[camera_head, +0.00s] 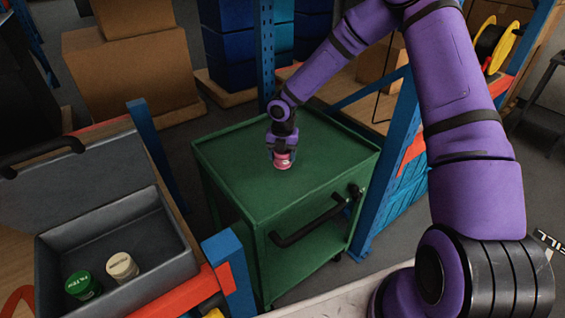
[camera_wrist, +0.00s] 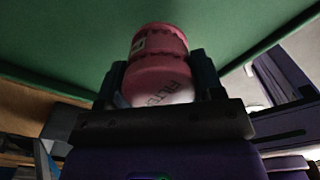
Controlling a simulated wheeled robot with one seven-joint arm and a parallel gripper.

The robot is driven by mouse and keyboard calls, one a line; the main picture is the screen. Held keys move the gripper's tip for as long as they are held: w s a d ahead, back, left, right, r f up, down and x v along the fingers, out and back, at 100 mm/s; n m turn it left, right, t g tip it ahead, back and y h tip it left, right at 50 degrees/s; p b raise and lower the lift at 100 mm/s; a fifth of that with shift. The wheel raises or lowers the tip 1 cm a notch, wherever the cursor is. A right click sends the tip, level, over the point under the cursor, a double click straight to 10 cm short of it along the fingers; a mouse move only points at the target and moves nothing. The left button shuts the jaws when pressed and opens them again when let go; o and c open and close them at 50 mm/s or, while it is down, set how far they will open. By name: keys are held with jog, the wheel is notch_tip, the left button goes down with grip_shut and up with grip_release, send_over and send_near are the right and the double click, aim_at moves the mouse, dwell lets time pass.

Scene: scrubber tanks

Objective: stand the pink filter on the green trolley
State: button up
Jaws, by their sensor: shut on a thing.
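The pink filter (camera_head: 283,161) is upright in my gripper (camera_head: 282,148), at the top of the green trolley (camera_head: 240,165). In the head view its lower end is at or just above the trolley top; I cannot tell whether it touches. In the wrist view the pink filter (camera_wrist: 158,60) sits between the two dark fingers of my gripper (camera_wrist: 160,82), with lettering on its pale part. The gripper is shut on it. The green trolley top (camera_wrist: 60,50) fills the upper part of the wrist view.
A grey bin (camera_head: 150,215) at the lower left holds a green filter (camera_head: 82,286) and a cream filter (camera_head: 122,267). The trolley has a black handle (camera_head: 310,220) at its front. Blue rack posts (camera_head: 265,50) stand behind and right of it. The rest of the trolley top is clear.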

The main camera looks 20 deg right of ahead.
aim_at(282, 162)
jog(key=shift+f, duration=1.75)
jog(key=o, duration=0.9)
jog(key=shift+f, duration=0.1)
notch_tip(282, 162, up, 12)
jog(key=shift+r, duration=0.15)
